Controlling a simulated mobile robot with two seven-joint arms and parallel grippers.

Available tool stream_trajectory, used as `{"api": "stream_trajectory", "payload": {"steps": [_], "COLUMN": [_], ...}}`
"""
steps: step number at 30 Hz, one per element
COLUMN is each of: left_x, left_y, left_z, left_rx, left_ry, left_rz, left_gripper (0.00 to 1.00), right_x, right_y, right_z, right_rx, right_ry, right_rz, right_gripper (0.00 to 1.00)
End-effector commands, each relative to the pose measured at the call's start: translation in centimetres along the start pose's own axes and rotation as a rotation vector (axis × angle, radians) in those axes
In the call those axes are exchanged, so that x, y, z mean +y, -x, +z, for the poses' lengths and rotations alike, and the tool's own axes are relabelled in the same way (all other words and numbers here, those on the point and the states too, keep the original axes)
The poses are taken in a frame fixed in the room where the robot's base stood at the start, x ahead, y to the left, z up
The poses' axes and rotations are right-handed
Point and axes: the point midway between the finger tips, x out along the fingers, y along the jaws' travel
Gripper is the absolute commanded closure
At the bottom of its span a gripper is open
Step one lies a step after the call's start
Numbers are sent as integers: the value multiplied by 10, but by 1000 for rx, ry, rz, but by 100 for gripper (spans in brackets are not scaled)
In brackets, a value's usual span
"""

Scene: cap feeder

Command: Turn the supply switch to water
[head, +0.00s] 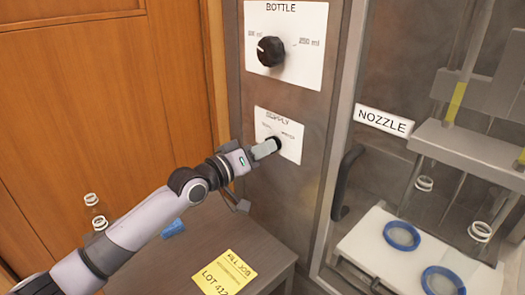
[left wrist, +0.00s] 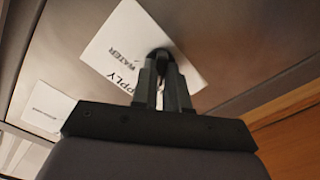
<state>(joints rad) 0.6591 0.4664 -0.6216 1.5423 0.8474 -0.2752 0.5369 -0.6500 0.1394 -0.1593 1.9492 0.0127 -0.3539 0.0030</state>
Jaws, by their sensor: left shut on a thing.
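The supply switch is a small dark knob (head: 275,142) on a white label plate marked SUPPLY (head: 291,130), low on the grey panel. It also shows as a dark knob (left wrist: 158,54) in the left wrist view, on the same plate (left wrist: 112,50), where the word WATER can be read. My left gripper (head: 267,149) reaches in from the left and is shut on the knob. In the left wrist view the gripper's fingers (left wrist: 164,75) stand on both sides of it. The knob's pointer is hidden, so its setting cannot be told. My right gripper is not in view.
A black bottle knob (head: 271,51) sits above the switch. To the right are a door handle (head: 346,181), a NOZZLE label (head: 384,122) and blue rings (head: 402,236) on a white tray. Below, a grey table (head: 262,222) holds a yellow job note (head: 223,273). Clear bottles stand left.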

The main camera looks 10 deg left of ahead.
Motion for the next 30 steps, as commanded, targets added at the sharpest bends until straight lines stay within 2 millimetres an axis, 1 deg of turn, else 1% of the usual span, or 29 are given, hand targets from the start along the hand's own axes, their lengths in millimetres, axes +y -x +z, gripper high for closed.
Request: {"api": "stream_trajectory", "payload": {"steps": [6, 13, 30], "left_x": [-1, -1, 0], "left_y": [0, 0, 0], "left_z": [1, 1, -1], "left_rx": [-1, -2, -3], "left_ry": [-189, -409, -950], "left_rz": [0, 0, 0], "left_gripper": [100, 100, 100], "right_x": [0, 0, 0], "right_y": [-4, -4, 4], "right_z": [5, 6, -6], "right_rx": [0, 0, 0], "right_ry": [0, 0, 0], "right_rz": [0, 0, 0], "right_gripper": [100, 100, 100]}}
